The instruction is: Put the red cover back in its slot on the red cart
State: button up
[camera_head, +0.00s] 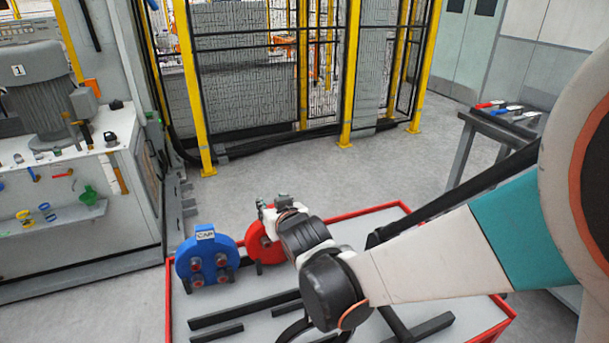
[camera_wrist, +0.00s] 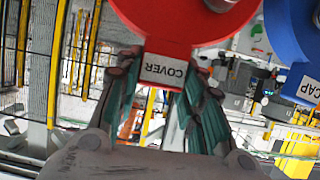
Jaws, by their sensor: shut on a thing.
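The red cover (camera_head: 258,248) is a round red disc standing upright over the back part of the red-rimmed cart (camera_head: 169,312), partly hidden behind my arm. In the wrist view the red cover (camera_wrist: 185,22) has a tab with a white COVER label, upside down in the picture. My gripper (camera_wrist: 163,72) is shut on this tab, one finger on each side of the label. My gripper also shows in the head view (camera_head: 278,206), at the top of the cover. I cannot tell whether the cover's lower edge touches the cart. Its slot is not clearly visible.
A blue cap (camera_head: 207,262) with a CAP label stands upright on the cart, just left of the cover. Black bars (camera_head: 240,310) lie on the cart's grey top in front. A workbench (camera_head: 80,215) stands at left, a dark side table (camera_head: 500,125) at right, a yellow-post fence behind.

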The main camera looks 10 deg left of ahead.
jog(key=shift+f+b, duration=0.55)
jog(key=shift+f, duration=0.15)
jog(key=o, duration=1.2)
jog(key=shift+r, duration=0.1)
jog(key=shift+r, duration=0.1)
notch_tip(320, 180, up, 6)
jog(key=p, duration=0.6)
notch_tip(320, 180, up, 6)
jog(key=p, duration=0.5)
jog(key=w+d+f+m+h+b, duration=0.1)
jog(key=d+f+m+h, duration=0.1)
jog(key=d, duration=0.8)
jog(key=w+d+f+m+t+h+b, duration=0.1)
jog(key=d+f+m+h+b, duration=0.1)
jog(key=d, duration=0.8)
jog(key=w+d+f+m+h+b, duration=0.1)
jog(key=d+f+m+h, duration=0.1)
jog(key=d, duration=0.8)
jog(key=shift+f+m+h, duration=0.2)
jog(key=shift+m+h, duration=0.4)
jog(key=shift+h, duration=0.4)
